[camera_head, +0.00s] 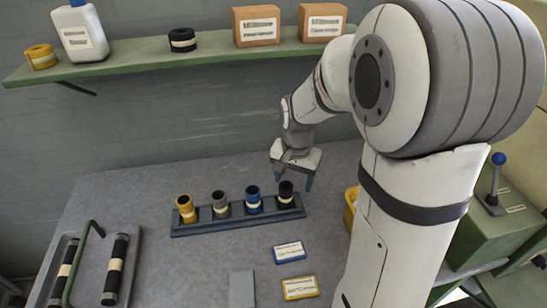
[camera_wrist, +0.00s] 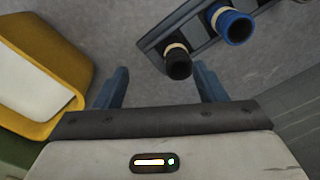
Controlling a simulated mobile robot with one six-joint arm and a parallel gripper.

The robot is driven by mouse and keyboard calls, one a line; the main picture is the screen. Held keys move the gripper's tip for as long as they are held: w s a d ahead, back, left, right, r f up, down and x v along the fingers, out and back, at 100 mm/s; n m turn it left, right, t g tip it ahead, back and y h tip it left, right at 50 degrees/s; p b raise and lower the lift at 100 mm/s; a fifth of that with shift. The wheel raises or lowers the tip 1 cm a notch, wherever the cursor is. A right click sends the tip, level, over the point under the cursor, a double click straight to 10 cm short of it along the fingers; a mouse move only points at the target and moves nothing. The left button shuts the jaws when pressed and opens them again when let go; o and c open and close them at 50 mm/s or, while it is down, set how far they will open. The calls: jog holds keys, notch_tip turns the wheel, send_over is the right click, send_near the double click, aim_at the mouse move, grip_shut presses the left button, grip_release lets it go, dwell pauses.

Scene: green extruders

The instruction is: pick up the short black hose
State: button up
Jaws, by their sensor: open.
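The short black hose (camera_head: 286,192) stands upright at the right end of a dark rack (camera_head: 240,222), with a pale band around it. The wrist view shows its open end (camera_wrist: 178,68) between the fingers in the picture, closer to the right finger. My gripper (camera_head: 293,181) is open and empty, its blue-grey fingers pointing down just over that end of the rack. The fingers also show in the wrist view (camera_wrist: 163,76). I cannot tell whether the fingertips are below the hose's top.
A yellow bin (camera_wrist: 72,58) is close by the left finger in the wrist view. Blue (camera_head: 289,252) and yellow (camera_head: 300,288) labelled cards lie in front of the rack. A tray (camera_head: 43,282) with longer black hoses is at left. A green shelf (camera_head: 140,55) hangs behind.

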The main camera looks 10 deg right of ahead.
aim_at(285, 194)
jog(key=w+f+p, duration=0.1)
jog(key=f, duration=0.2)
jog(key=w+f+m+p, duration=0.1)
jog(key=w+f, duration=0.1)
jog(key=f, duration=0.2)
jog(key=w+f+m+p, duration=0.1)
jog(key=f, duration=0.3)
jog(key=shift+w+a+f+g, duration=0.15)
jog(key=shift+a+f+g, duration=0.1)
jog(key=shift+a+g, duration=0.15)
jog(key=c, duration=1.1)
jog(key=shift+c, duration=0.2)
